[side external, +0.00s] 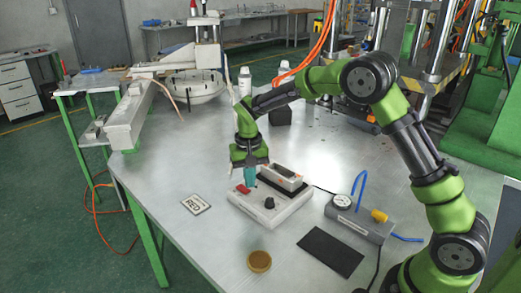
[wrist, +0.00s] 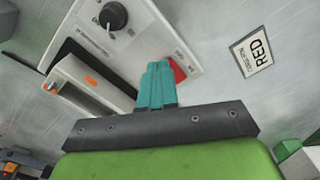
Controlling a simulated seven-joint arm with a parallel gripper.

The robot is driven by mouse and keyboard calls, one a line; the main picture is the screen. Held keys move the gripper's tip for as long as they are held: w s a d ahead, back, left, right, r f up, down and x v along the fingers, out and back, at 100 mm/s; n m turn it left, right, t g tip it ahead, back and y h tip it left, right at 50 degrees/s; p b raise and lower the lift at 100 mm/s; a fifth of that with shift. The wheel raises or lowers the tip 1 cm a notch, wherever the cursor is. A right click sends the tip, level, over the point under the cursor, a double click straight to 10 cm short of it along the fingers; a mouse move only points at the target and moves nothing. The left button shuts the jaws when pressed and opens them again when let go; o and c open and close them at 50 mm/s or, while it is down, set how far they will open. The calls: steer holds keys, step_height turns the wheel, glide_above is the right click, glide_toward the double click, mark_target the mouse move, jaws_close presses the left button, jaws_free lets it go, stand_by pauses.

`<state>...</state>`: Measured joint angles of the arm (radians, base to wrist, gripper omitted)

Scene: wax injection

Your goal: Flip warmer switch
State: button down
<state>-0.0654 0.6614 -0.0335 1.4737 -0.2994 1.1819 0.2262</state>
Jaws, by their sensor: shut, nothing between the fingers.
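The warmer is a white box (side external: 293,211) on the table, with a black knob (side external: 269,203) and a dark-topped section holding a grey and white block (side external: 283,178). Its red switch (side external: 243,189) is at the left corner of the box. In the wrist view the red switch (wrist: 179,69) shows just right of the fingertips and is partly hidden by them. My gripper (side external: 250,183) is shut and empty, pointing down with its teal fingers at the switch. The fingers also show in the wrist view (wrist: 156,75). I cannot tell whether they touch the switch.
A card reading RED (side external: 195,204) lies left of the box. A gauge unit (side external: 360,216) with blue tubing stands to the right. A dark mat (side external: 330,252) and a round amber disc (side external: 259,261) lie in front. Bottles (side external: 245,82) stand behind my arm.

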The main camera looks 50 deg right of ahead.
mark_target(250, 195)
steer(key=shift+f, duration=1.25)
stand_by(0.5)
step_height(250, 195, up, 7)
stand_by(0.8)
steer(key=shift+s+f+n, duration=0.3)
steer(key=shift+s+f, duration=0.25)
steer(key=s+r+t, duration=0.2)
steer(key=s+r, duration=0.2)
steer(key=s, duration=0.4)
steer(key=s+r+n+t+y, duration=0.1)
steer(key=s+r+t, duration=0.1)
steer(key=s+r, duration=0.3)
steer(key=s+a+r+t+y, duration=0.1)
steer(key=s+r+t, duration=0.2)
steer(key=s, duration=0.8)
step_height(250, 195, up, 2)
steer(key=shift+s, duration=0.15)
